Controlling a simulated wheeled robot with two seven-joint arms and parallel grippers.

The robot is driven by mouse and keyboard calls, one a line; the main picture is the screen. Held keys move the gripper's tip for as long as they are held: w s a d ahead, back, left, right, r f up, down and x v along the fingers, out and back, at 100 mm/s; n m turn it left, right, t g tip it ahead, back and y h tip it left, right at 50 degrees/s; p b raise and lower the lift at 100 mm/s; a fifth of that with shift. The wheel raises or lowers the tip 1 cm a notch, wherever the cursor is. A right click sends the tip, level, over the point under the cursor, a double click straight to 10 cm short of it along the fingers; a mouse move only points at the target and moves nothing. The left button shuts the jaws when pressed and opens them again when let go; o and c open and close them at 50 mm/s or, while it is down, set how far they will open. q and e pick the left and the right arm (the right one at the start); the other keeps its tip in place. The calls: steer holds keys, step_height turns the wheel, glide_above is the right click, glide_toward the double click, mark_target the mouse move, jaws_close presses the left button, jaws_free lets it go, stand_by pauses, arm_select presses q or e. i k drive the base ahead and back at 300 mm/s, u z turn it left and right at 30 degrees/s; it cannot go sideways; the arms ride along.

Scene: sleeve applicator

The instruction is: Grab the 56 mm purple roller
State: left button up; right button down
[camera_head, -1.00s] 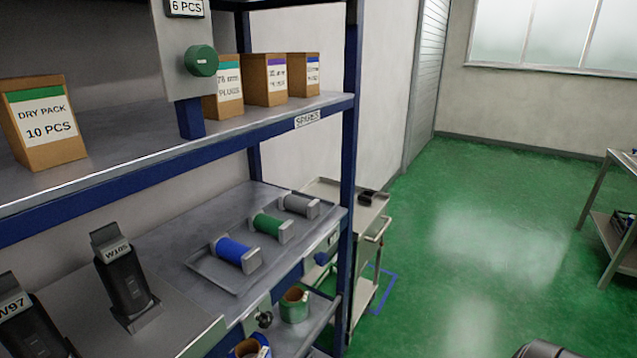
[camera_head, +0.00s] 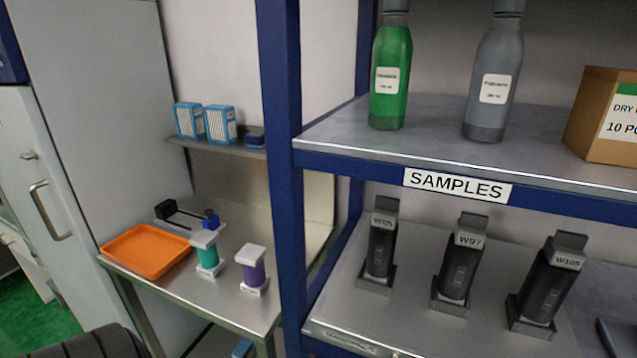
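A purple roller (camera_head: 252,272) stands upright between a white top block and a white base on a steel side table at the left. Its size marking is too small to read. A teal roller (camera_head: 207,254) in a similar white holder stands just left of it. Neither of my grippers is in view.
An orange tray (camera_head: 146,251) lies on the steel table (camera_head: 222,310), left of the rollers. A blue shelf post (camera_head: 283,180) rises close to the right of the purple roller. Black devices (camera_head: 456,264) stand on the lower shelf. A grey cabinet (camera_head: 98,120) is behind.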

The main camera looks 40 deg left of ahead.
mark_target(251, 257)
steer(key=z, duration=0.8)
steer(key=k, duration=0.75)
steer(key=u, duration=0.7)
